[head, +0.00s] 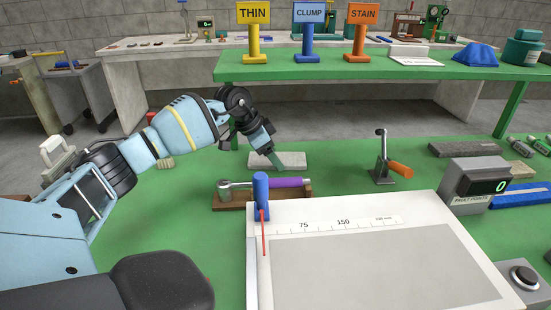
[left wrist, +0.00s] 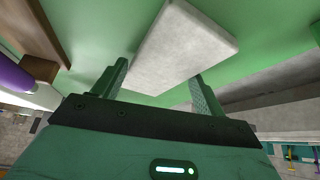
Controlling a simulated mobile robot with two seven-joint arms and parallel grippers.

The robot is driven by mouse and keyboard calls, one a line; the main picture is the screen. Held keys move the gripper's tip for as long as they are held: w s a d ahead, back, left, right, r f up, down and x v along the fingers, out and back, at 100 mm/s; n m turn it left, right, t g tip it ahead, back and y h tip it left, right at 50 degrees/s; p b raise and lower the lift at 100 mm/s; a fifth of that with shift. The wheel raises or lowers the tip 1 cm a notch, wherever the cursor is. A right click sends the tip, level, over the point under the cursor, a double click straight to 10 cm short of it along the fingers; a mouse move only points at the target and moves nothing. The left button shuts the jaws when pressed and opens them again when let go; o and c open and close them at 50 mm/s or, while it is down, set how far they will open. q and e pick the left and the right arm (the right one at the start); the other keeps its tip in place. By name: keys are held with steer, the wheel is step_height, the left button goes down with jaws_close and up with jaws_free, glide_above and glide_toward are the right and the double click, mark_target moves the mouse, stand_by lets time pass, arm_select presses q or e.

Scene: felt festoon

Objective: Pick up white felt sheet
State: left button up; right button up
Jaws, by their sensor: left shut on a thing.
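The white felt sheet (head: 293,160) is a pale, thick, flat rectangle at the far side of the green bench in the head view. It fills the upper middle of the left wrist view (left wrist: 185,45), with its near end between the two fingers. My left gripper (head: 270,160) reaches over it from the left and is shut on it. The fingers also show in the left wrist view (left wrist: 158,82). In the head view the gripper hides part of the sheet. My right gripper is not in view.
A wooden holder (head: 235,199) with a purple-handled tool lies just in front. A white-framed board with a ruler (head: 340,223) fills the front. A lever clamp (head: 385,165) and a counter display (head: 478,182) stand to the right. THIN, CLUMP and STAIN signs (head: 310,14) stand on a green bench behind.

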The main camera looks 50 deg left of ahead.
arm_select(q)
steer(key=shift+s+a+r, duration=0.2)
steer(key=shift+s+r, duration=0.1)
steer(key=shift+r, duration=0.05)
steer(key=s+a+r, duration=0.1)
steer(key=s+r, duration=0.1)
steer(key=s, duration=0.1)
steer(key=s+a+r, duration=0.2)
steer(key=s, duration=0.1)
steer(key=s+a+r+b, duration=0.1)
steer(key=s+a+r, duration=0.1)
steer(key=s, duration=0.1)
steer(key=shift+s, duration=0.4)
steer(key=shift+s+a+r+b, duration=0.25)
steer(key=shift+s+r, duration=0.1)
steer(key=shift+s, duration=0.15)
steer(key=shift+s+a+r+b, duration=0.1)
steer(key=shift+s+a+r, duration=0.2)
steer(key=shift+s, duration=0.2)
